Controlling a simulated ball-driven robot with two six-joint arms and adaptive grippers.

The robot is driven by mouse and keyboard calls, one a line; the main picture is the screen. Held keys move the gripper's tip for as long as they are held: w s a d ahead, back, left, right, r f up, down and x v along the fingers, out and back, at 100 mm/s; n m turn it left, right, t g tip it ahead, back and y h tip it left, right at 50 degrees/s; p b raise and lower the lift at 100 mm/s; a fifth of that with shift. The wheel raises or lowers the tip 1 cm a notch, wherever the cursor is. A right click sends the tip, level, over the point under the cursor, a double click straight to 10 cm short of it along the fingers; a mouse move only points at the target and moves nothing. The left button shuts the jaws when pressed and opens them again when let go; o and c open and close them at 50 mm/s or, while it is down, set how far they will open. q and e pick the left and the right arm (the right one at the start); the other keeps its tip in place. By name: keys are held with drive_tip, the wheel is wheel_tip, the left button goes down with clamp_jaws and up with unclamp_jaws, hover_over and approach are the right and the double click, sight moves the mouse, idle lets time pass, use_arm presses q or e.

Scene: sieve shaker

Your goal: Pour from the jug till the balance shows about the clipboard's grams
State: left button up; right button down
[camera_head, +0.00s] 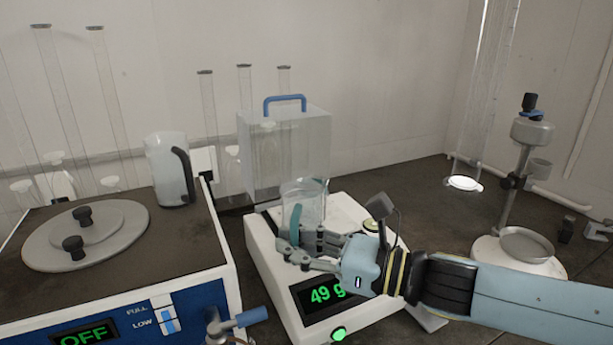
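A pale jug (167,172) with a dark handle stands upright on the back right of the dark-topped blue unit. The balance (262,246) is white, and its green display (322,294) reads 49 g. A clear glass vessel (305,197) stands over the balance's pan area. My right gripper (296,245) reaches in from the right, low at the vessel's front. Its fingers overlap the vessel's lower part, and I cannot tell whether they grip it. My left gripper is not in view. I cannot make out a clipboard.
The blue unit (180,318) at left reads OFF and bears a round lid with dark knobs. A clear case (262,150) with a blue handle stands behind the balance. A stand (520,160) with a dish is at right. Tall glass tubes line the wall.

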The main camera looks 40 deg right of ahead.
sight(303, 207)
drive_tip(key=shift+r, duration=0.2)
drive_tip(key=shift+w+d+r+m+p, duration=0.15)
drive_tip(key=shift+d+r+m+p, duration=0.05)
drive_tip(key=shift+r+m+p, duration=0.25)
drive_tip(key=shift+w+d+r+m+p, duration=0.15)
drive_tip(key=shift+d+r+m+p, duration=0.15)
drive_tip(key=shift+m, duration=0.25)
drive_tip(key=shift+w+d+r+m+g+p, duration=0.4)
drive_tip(key=shift+r+m, duration=0.25)
drive_tip(key=shift+m, duration=0.15)
drive_tip(key=shift+w+d+r+m+g+p, duration=0.3)
drive_tip(key=shift+w+d+r+m+p, duration=0.3)
drive_tip(key=shift+m, duration=0.3)
use_arm(q)
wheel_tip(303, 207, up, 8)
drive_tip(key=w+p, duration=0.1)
drive_tip(key=p, duration=0.3)
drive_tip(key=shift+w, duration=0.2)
use_arm(e)
drive_tip(key=r, duration=0.1)
drive_tip(key=d+r+m, duration=0.1)
drive_tip(key=r, duration=0.1)
drive_tip(key=w+d+r+m, duration=0.1)
drive_tip(key=shift+w+r+g, duration=0.1)
drive_tip(key=shift+r+g, duration=0.2)
